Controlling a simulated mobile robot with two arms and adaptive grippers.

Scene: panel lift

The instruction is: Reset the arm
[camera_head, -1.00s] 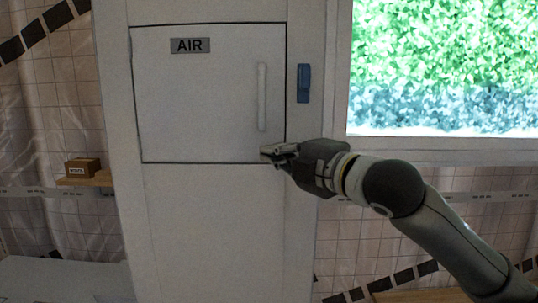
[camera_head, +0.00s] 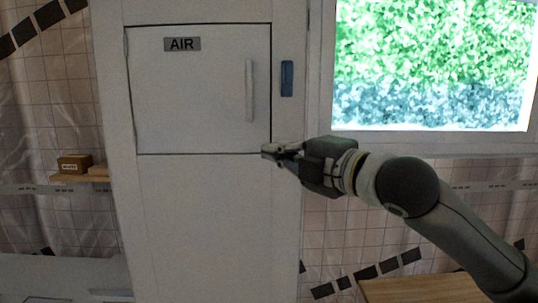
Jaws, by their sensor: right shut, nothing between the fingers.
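My right arm comes in from the lower right. Its gripper (camera_head: 268,152) is shut and empty, in front of the lower right corner of a white panel door (camera_head: 190,100). The door is marked AIR (camera_head: 182,44) and looks closed in its white cabinet (camera_head: 215,220). A vertical white handle (camera_head: 249,90) sits on the door's right side, above the gripper; the gripper is apart from it. My left gripper is not in view.
A blue piece (camera_head: 287,78) is fixed on the frame right of the door. A bright window (camera_head: 432,65) is at the right. A small brown box (camera_head: 74,164) sits on a wooden shelf at the left. A wooden surface (camera_head: 420,289) lies at the lower right.

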